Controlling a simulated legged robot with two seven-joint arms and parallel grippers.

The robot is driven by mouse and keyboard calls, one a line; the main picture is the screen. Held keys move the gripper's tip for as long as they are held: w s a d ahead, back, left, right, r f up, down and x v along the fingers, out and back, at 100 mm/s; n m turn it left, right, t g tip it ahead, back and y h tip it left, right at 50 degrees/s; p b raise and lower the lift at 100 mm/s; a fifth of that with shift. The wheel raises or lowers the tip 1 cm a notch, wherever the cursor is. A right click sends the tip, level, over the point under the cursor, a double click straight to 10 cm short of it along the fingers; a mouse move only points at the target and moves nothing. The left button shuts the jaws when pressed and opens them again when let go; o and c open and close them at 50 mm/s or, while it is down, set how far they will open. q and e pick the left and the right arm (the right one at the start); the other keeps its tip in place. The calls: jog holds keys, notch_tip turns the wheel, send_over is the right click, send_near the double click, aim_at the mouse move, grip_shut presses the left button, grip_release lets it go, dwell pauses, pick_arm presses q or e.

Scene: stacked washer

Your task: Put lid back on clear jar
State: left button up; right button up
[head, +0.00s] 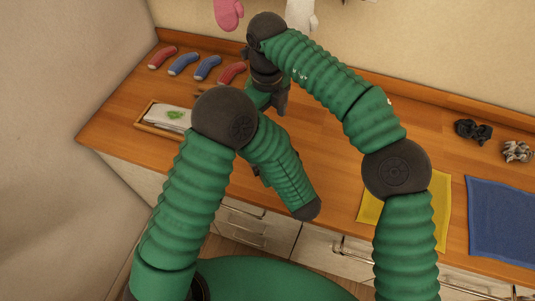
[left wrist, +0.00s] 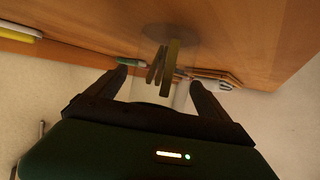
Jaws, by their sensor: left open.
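In the left wrist view my left gripper (left wrist: 160,82) is open, with its two dark fingers apart. A clear, see-through vessel, probably the jar (left wrist: 150,92), shows between and beyond the fingers; its outline is faint and contact cannot be told. Several olive-yellow strips (left wrist: 165,62) and a faint grey disc (left wrist: 170,34) show just beyond; I cannot tell whether the disc is the lid. In the head view the left gripper is hidden and no jar or lid shows clearly. My right gripper (head: 270,98) points down over the back of the counter, its jaws unclear.
On the wooden counter (head: 330,130) lie red and blue curved items (head: 184,64) and a wooden tray (head: 163,116) at the left. A yellow cloth (head: 440,200), a blue cloth (head: 500,215) and dark crumpled items (head: 473,130) are at the right. Drawers (head: 250,222) line the front.

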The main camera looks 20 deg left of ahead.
pick_arm(q)
grip_shut()
pick_arm(e)
jog(key=shift+c, duration=0.9)
jog(key=n, duration=2.2)
jog(key=shift+r, duration=0.1)
